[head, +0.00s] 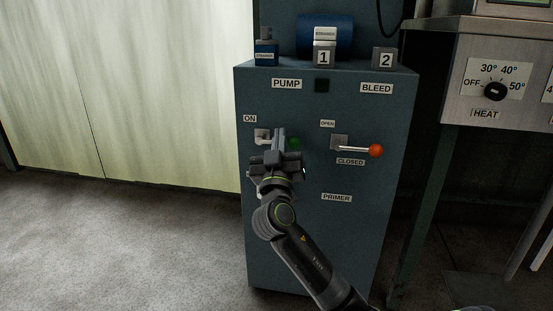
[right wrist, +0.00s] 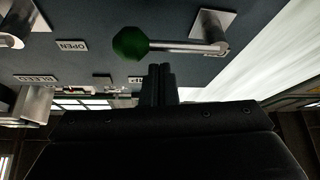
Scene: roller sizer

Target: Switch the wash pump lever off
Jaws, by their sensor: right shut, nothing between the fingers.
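The wash pump lever is on the front of a blue-grey cabinet, beside the ON label (head: 250,119). Its mounting plate (head: 262,135) and green knob (head: 295,144) show on either side of my right gripper (head: 280,133), which covers the rod between them. In the right wrist view the lever's green knob (right wrist: 130,43) sits at the end of a metal rod, which points sideways from its plate. My right gripper (right wrist: 160,70) is shut and empty, its fingertips close to the rod; contact cannot be told. Any label below the lever is hidden. My left gripper is not in view.
A second lever with an orange knob (head: 376,150) sticks out to the right, between the OPEN (head: 327,123) and CLOSED (head: 350,161) labels. Numbered blocks and a blue cylinder (head: 340,30) stand on the cabinet (head: 340,240). A HEAT panel (head: 486,113) is at right. Left floor is clear.

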